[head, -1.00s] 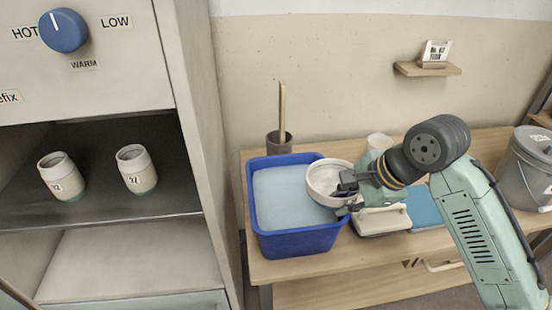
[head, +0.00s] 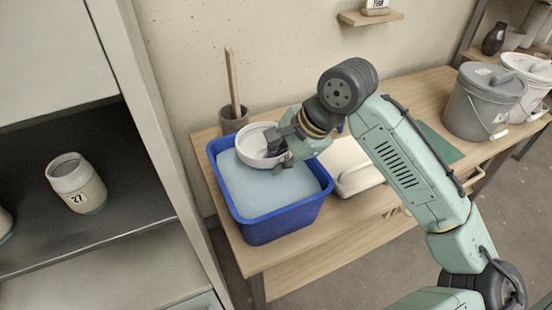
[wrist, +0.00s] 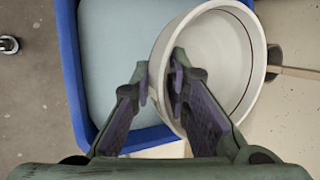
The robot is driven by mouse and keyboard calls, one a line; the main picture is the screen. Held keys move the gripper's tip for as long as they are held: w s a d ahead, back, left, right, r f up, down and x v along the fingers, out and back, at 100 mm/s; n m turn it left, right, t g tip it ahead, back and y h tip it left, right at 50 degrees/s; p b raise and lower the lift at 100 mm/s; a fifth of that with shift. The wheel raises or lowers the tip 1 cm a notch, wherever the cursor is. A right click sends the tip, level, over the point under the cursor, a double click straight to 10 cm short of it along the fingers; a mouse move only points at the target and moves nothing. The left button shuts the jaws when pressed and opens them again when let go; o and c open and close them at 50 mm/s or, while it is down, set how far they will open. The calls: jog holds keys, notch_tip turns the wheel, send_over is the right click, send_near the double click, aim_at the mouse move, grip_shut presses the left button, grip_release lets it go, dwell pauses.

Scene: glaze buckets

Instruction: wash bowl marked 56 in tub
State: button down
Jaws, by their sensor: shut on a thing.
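My gripper (head: 281,143) is shut on the rim of a white bowl (head: 257,138). The bowl is over the back part of the blue tub (head: 283,223), which is filled with pale blue water (head: 262,190). In the wrist view the two fingers (wrist: 160,88) pinch the near left wall of the bowl (wrist: 225,60), and its inside looks empty. The tub's blue rim (wrist: 72,80) and water (wrist: 115,50) lie beside and below it. I cannot tell whether the bowl's base touches the water. No number shows on the bowl.
A dark cup with a wooden stick (head: 233,118) stands behind the tub. A white lidded box (head: 352,166) is to its right. A jar marked 27 (head: 76,184) sits on the shelf at left.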

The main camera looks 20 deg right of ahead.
jog(key=shift+w+f+p, duration=0.1)
jog(key=shift+p, duration=0.6)
jog(key=shift+a, duration=0.1)
jog(key=shift+f+b, duration=0.8)
jog(key=shift+f, duration=0.9)
jog(key=shift+f, duration=0.15)
jog(key=shift+f+b, duration=1.8)
jog(key=shift+f, duration=0.95)
jog(key=shift+a, duration=0.1)
jog(key=shift+a+p, duration=0.3)
jog(key=shift+a, duration=0.15)
